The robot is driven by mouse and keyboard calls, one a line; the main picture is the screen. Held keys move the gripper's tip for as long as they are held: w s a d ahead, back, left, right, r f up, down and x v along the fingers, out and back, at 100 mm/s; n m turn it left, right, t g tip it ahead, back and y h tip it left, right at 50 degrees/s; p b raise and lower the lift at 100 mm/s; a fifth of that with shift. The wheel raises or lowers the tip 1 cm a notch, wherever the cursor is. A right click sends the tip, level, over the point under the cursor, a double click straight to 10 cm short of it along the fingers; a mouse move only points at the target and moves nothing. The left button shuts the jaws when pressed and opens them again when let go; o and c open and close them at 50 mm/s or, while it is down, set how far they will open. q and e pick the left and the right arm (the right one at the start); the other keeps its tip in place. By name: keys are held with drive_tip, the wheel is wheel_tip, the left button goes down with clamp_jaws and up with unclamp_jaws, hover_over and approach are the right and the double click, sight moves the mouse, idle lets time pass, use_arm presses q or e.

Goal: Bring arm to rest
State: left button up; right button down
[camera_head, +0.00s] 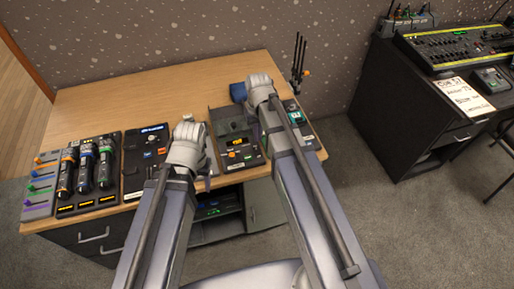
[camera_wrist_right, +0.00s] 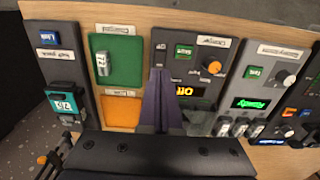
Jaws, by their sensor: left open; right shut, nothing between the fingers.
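My left gripper (camera_head: 188,140) is over the front middle of the wooden desk, above the control panels. Its fingers are mostly hidden behind the pale wrist; it is open. My right gripper (camera_head: 258,88) is further back and to the right, over the right-hand panels. In the right wrist view its fingers (camera_wrist_right: 160,100) are shut with nothing between them, in front of a dark panel (camera_wrist_right: 195,52) with an orange knob (camera_wrist_right: 214,67). I cannot tell whether the fingertips touch that panel.
Coloured faders (camera_head: 40,185) and a charger with handheld radios (camera_head: 86,172) stand at the desk's left. A black panel (camera_head: 143,160) lies beside them. The desk's back left (camera_head: 120,95) is bare. A dark side table (camera_head: 400,100) with a mixing console (camera_head: 455,48) stands at right.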

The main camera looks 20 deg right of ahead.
drive_tip(key=s+a+n+h, duration=0.1)
drive_tip(key=s+a+n, duration=0.2)
drive_tip(key=s+a, duration=0.7)
drive_tip(key=s, duration=0.4)
drive_tip(key=shift+s+a, duration=0.15)
drive_tip(key=shift+a, duration=0.1)
